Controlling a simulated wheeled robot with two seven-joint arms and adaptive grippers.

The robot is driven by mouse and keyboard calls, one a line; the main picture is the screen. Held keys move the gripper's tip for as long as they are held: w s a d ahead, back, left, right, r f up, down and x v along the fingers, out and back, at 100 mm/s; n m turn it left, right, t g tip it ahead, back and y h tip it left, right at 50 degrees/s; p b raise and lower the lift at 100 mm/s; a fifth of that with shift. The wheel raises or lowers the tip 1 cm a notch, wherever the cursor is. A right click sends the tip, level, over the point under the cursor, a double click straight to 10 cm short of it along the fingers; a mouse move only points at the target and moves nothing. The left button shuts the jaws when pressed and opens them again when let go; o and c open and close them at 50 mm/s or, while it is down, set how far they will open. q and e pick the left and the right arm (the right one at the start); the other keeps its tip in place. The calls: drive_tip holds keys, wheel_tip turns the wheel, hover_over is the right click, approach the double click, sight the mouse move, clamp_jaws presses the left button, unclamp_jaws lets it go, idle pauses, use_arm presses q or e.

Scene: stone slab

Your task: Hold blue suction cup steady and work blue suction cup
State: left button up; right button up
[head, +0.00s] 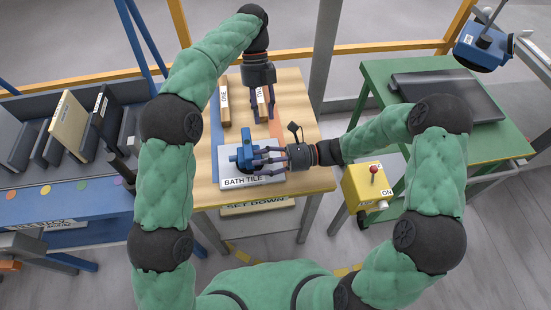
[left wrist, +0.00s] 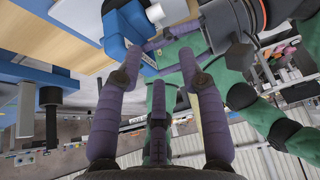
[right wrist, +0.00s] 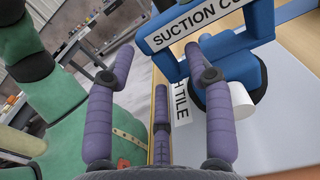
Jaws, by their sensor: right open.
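The blue suction cup (head: 245,156) sits on the white bath tile (head: 268,180) near the front of the wooden table. In the right wrist view, the cup (right wrist: 262,22) shows its white label, blue frame, black pad and a white cylinder. My right gripper (head: 262,156) is open at the cup's right side, one finger overlapping the frame in the right wrist view; I cannot tell whether it touches. My left gripper (head: 266,112) is open and empty, pointing down behind the cup. The left wrist view shows the cup's blue body (left wrist: 122,22) beyond its spread fingers.
A yellow box (head: 360,186) with a red-knobbed lever stands right. A green table (head: 375,80) holds a dark slab (head: 440,88). A rack with upright slabs (head: 70,125) is left.

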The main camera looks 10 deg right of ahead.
drive_tip(key=shift+a, duration=0.65)
clamp_jaws()
drive_tip(key=shift+f, duration=0.1)
idle(0.8)
